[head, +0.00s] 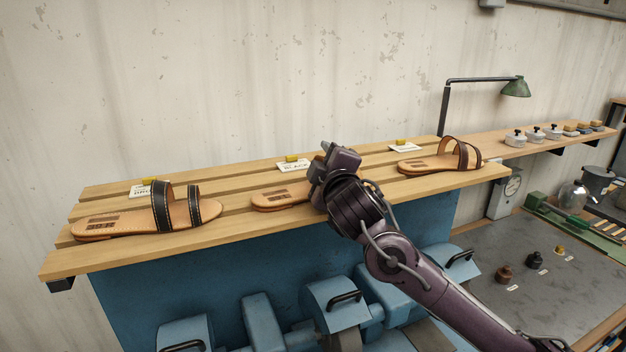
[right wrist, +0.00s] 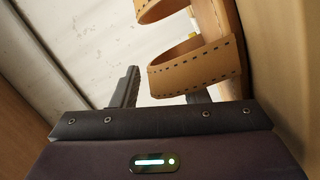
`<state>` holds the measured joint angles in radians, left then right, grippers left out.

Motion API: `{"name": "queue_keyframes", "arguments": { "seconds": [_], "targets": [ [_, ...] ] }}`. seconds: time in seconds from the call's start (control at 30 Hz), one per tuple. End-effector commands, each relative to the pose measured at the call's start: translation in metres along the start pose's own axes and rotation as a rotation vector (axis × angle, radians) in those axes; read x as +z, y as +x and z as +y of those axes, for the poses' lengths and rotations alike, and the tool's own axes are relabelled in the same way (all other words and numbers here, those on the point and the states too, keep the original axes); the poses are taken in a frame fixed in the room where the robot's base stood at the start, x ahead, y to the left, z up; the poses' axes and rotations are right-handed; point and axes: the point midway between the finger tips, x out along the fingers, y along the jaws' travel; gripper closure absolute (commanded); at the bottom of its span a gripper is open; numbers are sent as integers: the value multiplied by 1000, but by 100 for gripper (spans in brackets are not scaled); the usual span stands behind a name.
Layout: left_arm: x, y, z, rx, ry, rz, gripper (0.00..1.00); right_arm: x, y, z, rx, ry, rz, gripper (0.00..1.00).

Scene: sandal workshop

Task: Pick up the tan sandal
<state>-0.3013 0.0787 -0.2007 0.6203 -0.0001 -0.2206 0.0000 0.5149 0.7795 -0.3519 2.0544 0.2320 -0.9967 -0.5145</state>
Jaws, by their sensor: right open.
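The tan sandal (head: 277,200) lies on the slatted wooden shelf in the middle of the row, its toe or heel end showing left of my right gripper. The gripper hides the rest of it in the head view. My right gripper (head: 330,162) is over the sandal's right part, open. In the right wrist view, the sandal's tan straps with dark stitching (right wrist: 195,72) stand close in front of the jaws. One dark finger (right wrist: 128,88) is left of the straps; the other is mostly hidden behind the nearer strap. My left gripper is not in view.
A dark-strapped sandal (head: 178,210) lies at the shelf's left, a brown-strapped one (head: 440,160) at its right. Small cards with yellow clips stand behind them. Blue machine housings (head: 335,300) are below. A green lamp (head: 515,87) hangs at the right.

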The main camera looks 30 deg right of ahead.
Motion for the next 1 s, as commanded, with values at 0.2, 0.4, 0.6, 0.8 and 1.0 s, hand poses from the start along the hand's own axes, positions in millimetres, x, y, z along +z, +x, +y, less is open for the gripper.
{"name": "queue_keyframes", "arguments": {
  "seconds": [0.2,0.4,0.6,0.8,1.0],
  "targets": [
    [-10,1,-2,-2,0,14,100,0,0,-1,0,0,0,62],
    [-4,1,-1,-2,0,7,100,0,0,-1,-1,0,0,88],
    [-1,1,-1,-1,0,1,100,0,0,-1,-1,0,0,100],
    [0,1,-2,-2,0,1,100,0,0,0,0,1,1,100],
    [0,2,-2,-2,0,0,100,-2,0,4,0,2,1,100]
  ]
}}
